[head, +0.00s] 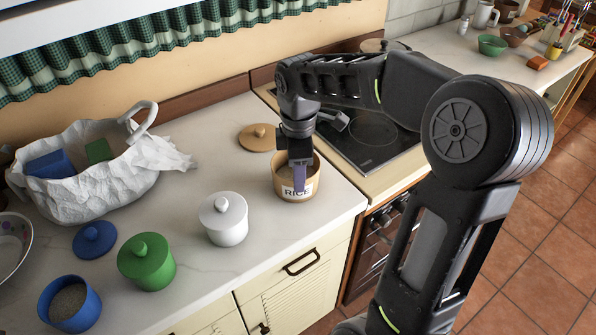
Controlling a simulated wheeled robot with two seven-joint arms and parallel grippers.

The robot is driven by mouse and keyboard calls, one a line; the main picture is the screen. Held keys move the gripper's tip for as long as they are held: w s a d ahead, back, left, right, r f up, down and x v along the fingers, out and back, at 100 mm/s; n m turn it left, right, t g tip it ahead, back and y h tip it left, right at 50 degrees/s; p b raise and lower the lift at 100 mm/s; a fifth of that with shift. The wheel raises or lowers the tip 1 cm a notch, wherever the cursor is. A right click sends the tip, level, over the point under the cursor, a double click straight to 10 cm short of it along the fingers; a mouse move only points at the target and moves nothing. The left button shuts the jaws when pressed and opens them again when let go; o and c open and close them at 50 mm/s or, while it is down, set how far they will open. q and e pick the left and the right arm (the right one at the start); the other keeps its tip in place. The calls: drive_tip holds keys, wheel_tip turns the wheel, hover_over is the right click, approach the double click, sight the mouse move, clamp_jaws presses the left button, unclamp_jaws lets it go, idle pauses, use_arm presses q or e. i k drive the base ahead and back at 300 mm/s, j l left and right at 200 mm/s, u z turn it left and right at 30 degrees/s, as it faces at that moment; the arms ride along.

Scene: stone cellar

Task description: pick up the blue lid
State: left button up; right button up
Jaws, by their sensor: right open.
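The blue lid (96,240) with a round knob lies on the white counter at the left, behind the open blue jar (70,304). My right gripper (300,178) is far to the right of the lid, at the open tan jar marked RICE (297,188). Its fingers point down at the jar's mouth and partly hide it. It is open; a purple strip shows at its fingers, and I cannot tell what it is. My left gripper is not in view.
A green lidded jar (146,262) and a white lidded jar (223,220) stand between the blue lid and the RICE jar. A tan lid (258,137) lies behind the RICE jar. A white basket (80,196) stands behind the blue lid. A stove (380,150) is at right.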

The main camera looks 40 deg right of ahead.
sight(96, 240)
drive_tip(key=k, duration=1)
